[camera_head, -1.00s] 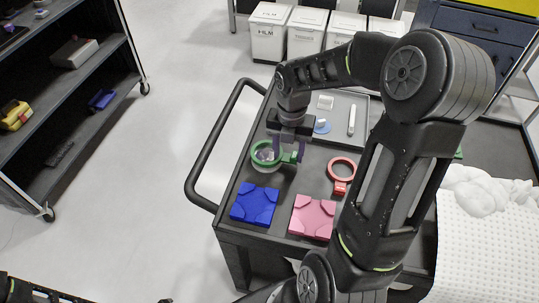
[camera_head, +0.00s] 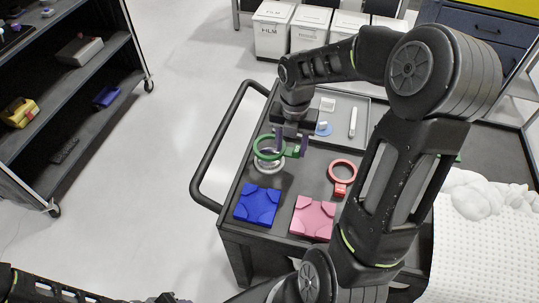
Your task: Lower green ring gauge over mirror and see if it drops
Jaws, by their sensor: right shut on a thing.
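My right gripper (camera_head: 292,148) is shut on the handle tab of the green ring gauge (camera_head: 258,153), above the left part of the dark cart top. The ring looks roughly level and unbroken. The mirror on its pale round mount (camera_head: 269,166) stands just below the ring, partly hidden by the ring's near side. The ring appears raised above the mount, with its hole about over it. Whether they touch cannot be told from this angle. Part of my left arm shows at the bottom left edge; its gripper is out of view.
A red ring gauge (camera_head: 342,190) lies right of the mount. A blue block (camera_head: 257,204) and a pink block (camera_head: 313,217) lie in front. A grey tray (camera_head: 359,105) with small items is behind. The cart handle (camera_head: 203,150) is at left.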

